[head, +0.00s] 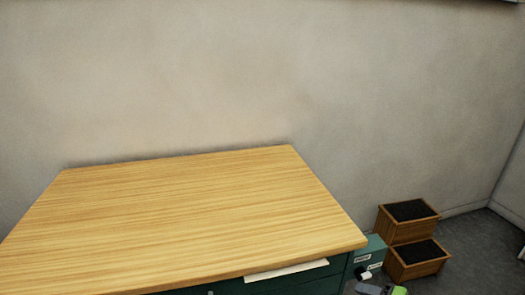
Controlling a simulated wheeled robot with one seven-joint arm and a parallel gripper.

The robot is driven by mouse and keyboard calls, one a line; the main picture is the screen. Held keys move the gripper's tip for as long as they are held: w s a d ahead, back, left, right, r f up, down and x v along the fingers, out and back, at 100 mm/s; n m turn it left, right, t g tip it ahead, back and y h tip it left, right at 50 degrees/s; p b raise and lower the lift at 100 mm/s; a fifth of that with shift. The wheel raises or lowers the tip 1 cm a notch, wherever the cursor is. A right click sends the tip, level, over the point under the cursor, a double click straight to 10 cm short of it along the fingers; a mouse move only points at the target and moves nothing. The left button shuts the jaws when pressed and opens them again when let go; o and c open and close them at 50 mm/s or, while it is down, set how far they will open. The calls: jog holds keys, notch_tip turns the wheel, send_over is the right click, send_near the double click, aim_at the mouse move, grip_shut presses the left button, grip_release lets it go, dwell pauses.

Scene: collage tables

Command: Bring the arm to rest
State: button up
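My gripper and arm do not show in the head view, so their pose and whether the gripper is open or shut are hidden. The desk (190,215) fills the lower left, with a bare light-wood top and a dark green drawer front below.
A pale sheet (287,271) sticks out below the desk's front edge. A teal box (370,254) stands by its right side. A wooden two-step stool (408,230) with dark treads is on the grey floor (478,240). Small green and grey items (397,290) are cut off below. A plain wall (200,80) stands behind.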

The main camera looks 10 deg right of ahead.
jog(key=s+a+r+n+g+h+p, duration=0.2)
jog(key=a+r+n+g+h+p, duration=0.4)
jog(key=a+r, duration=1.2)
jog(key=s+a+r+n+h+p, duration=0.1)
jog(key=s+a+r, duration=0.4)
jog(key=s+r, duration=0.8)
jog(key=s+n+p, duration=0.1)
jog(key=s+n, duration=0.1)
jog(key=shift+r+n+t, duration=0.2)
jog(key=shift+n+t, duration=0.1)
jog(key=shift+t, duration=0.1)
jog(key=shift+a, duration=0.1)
